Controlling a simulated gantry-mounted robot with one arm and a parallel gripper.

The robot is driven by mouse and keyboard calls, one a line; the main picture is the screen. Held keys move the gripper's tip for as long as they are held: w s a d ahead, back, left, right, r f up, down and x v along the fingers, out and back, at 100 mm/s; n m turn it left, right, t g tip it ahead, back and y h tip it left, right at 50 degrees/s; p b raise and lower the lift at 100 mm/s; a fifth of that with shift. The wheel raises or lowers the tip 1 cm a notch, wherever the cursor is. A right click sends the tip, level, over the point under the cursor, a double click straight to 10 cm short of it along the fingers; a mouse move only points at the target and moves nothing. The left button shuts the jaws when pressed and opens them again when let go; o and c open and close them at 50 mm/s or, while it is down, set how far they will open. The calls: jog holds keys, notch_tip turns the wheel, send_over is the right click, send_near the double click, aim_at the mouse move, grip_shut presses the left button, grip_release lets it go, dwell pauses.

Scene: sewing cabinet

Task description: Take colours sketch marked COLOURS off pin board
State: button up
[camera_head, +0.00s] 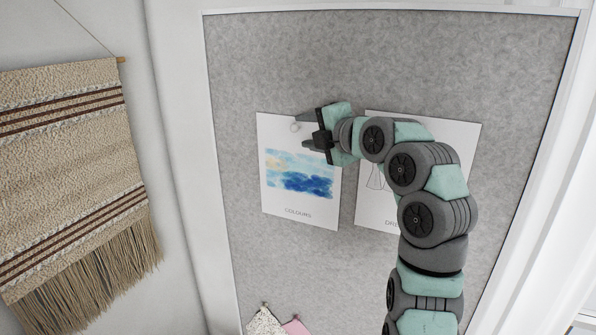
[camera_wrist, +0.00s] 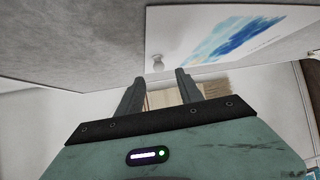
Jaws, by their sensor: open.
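The colours sketch (camera_head: 300,187) is a white sheet with a blue and yellow watercolour patch and the word COLOURS below it. It hangs on the grey pin board (camera_head: 270,60).
A second sketch (camera_head: 445,132) hangs to the right, partly hidden behind my arm. Fabric swatches (camera_head: 266,322) are pinned low on the board. A woven wall hanging (camera_head: 70,150) is at the left. The board's upper part is bare.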

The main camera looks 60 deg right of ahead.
aim_at(296, 129)
jog(key=p+x, duration=0.1)
jog(key=x, duration=0.3)
jog(key=shift+w+d+r+p, duration=0.1)
jog(key=shift+d+r+p, duration=0.05)
jog(key=shift+d+p, duration=0.2)
jog(key=shift+w+d+f, duration=0.15)
jog(key=shift+w+f, duration=0.1)
jog(key=shift+w, duration=0.05)
grip_shut()
